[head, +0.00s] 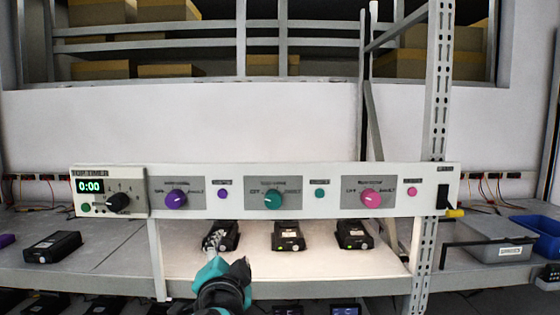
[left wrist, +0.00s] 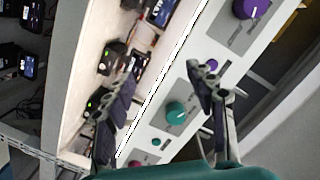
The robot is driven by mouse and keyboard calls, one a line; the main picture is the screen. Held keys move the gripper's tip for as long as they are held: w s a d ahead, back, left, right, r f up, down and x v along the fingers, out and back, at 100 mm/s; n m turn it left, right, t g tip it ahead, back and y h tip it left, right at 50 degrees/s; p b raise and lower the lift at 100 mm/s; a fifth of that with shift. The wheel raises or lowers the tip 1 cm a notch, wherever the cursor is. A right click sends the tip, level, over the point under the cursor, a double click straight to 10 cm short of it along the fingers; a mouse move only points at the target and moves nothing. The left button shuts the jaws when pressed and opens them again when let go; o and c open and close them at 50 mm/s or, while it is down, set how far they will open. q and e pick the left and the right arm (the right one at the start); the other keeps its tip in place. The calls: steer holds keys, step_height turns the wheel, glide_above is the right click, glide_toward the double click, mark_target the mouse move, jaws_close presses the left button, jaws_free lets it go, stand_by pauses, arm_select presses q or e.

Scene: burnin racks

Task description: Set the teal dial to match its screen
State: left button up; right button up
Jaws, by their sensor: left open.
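The teal dial (head: 272,199) sits in the middle of the white panel (head: 333,207), between a purple dial and a pink dial. It also shows in the left wrist view (left wrist: 178,112), between my spread fingers in the picture. My right gripper is not in view.
A purple dial (head: 176,199) and a pink dial (head: 370,198) flank it. A small teal button (head: 319,193) is close to its right. A timer (head: 90,187) at the panel's left reads 0:00. A metal upright (head: 432,130) stands at the right. Black devices line the shelf below.

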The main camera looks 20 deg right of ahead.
mark_target(273, 202)
arm_select(q)
steer(key=s+d+r+m+h+p, duration=0.2)
steer(key=d+r+m+h, duration=0.1)
steer(key=d+r, duration=0.5)
steer(key=x, duration=0.2)
steer(key=p+x, duration=0.1)
steer(key=x, duration=0.2)
steer(key=p+x, duration=0.1)
steer(key=x, duration=0.2)
steer(key=shift+w+a, duration=0.15)
steer(key=shift+a, duration=0.15)
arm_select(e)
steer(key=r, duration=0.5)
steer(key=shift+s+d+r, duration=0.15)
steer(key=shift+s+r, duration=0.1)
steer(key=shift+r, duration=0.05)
arm_select(q)
steer(key=shift+c, duration=0.4)
steer(key=c, duration=1.1)
